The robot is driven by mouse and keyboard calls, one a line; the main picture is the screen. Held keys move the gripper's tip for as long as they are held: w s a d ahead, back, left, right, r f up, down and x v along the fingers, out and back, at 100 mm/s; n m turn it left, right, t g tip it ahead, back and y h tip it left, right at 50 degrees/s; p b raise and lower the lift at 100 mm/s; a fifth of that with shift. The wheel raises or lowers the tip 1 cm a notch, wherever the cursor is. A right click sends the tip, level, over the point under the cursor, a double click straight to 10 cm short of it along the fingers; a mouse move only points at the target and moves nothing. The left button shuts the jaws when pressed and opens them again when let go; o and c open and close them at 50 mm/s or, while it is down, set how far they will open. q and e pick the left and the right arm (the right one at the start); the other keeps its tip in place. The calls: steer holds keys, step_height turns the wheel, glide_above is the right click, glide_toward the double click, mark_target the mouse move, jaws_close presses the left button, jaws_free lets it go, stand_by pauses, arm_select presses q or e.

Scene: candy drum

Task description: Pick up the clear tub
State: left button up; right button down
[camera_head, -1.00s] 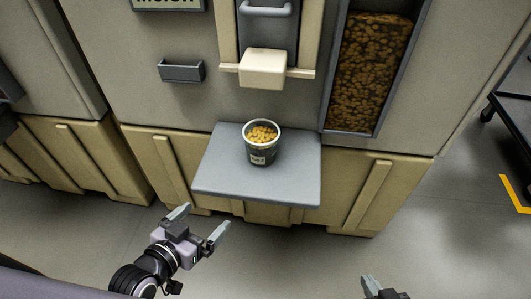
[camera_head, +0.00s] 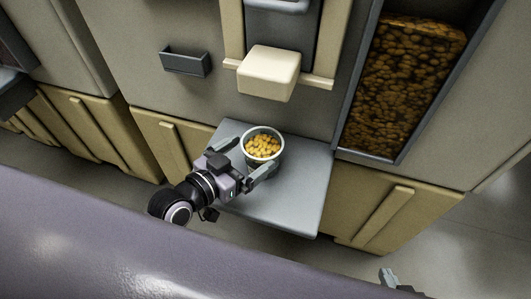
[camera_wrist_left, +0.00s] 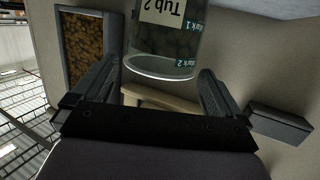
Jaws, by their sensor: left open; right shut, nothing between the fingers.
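The clear tub (camera_head: 263,146) stands upright on the grey shelf (camera_head: 290,203) and holds orange-yellow candies. My left gripper (camera_head: 252,154) is open, with one finger at the tub's left side and the other at its near right side. In the left wrist view the tub (camera_wrist_left: 165,45) appears upside down, with a "Tub 2" label and mark lines, just beyond and between the open fingers (camera_wrist_left: 158,70). Contact cannot be told. Only the tip of my right gripper (camera_head: 388,278) shows at the bottom right, away from the tub.
A cream block (camera_head: 268,72) juts out from the machine above and behind the tub. A small dark wall bin (camera_head: 186,62) is at the upper left. A tall window (camera_head: 410,85) full of brown-orange candies is at the right. The shelf's right part is clear.

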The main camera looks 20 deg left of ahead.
mark_target(274, 136)
arm_select(q)
steer(key=shift+x, duration=2.9)
steer(key=c, duration=1)
steer(key=shift+o, duration=0.2)
